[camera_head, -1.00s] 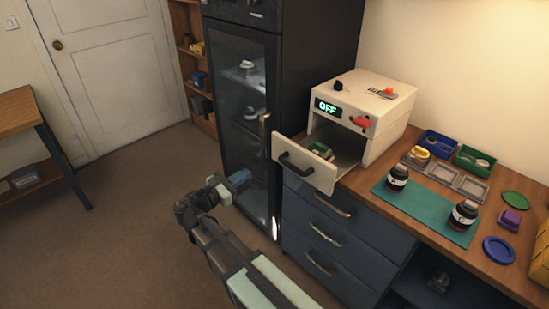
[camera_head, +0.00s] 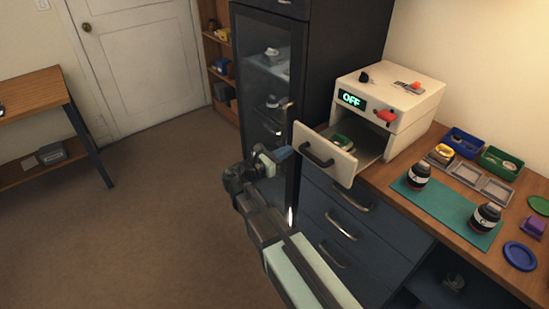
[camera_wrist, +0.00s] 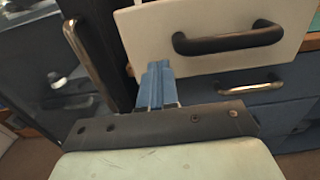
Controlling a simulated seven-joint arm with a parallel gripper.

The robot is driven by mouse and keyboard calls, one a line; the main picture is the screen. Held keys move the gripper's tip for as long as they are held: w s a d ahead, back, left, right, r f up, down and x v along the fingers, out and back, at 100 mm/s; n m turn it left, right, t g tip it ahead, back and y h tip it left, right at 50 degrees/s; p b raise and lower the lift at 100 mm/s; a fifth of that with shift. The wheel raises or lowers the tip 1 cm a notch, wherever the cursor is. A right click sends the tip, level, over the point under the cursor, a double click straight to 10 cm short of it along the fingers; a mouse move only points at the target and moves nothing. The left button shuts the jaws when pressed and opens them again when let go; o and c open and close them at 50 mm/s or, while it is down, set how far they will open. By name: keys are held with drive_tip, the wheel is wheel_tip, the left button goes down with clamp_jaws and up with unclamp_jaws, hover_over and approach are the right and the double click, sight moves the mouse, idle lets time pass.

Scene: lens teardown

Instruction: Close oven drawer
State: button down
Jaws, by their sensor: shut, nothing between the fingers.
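The oven (camera_head: 392,98) is a white box on the counter with a green "OFF" display. Its drawer (camera_head: 316,156) is pulled out toward the left, with a black handle on its front. A green item (camera_head: 341,142) lies inside the drawer. My gripper (camera_head: 284,153) is shut and empty, just left of the drawer front. In the wrist view its blue fingers (camera_wrist: 157,85) are together beside the lower left part of the white drawer front (camera_wrist: 160,30), left of the black handle (camera_wrist: 228,39). I cannot tell whether they touch it.
A dark glass-door cabinet (camera_head: 268,90) stands left of the oven; its upright handle (camera_wrist: 92,55) is close to my gripper. Blue drawers (camera_head: 335,225) lie below. The counter holds a green mat (camera_head: 440,218), two dark-bodied lenses and trays. Floor at left is clear.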

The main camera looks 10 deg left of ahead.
sight(332, 133)
drive_tip(key=shift+x, duration=2.3)
drive_tip(key=x, duration=1.8)
drive_tip(key=shift+w+d+f, duration=0.1)
drive_tip(key=shift+w+d, duration=0.35)
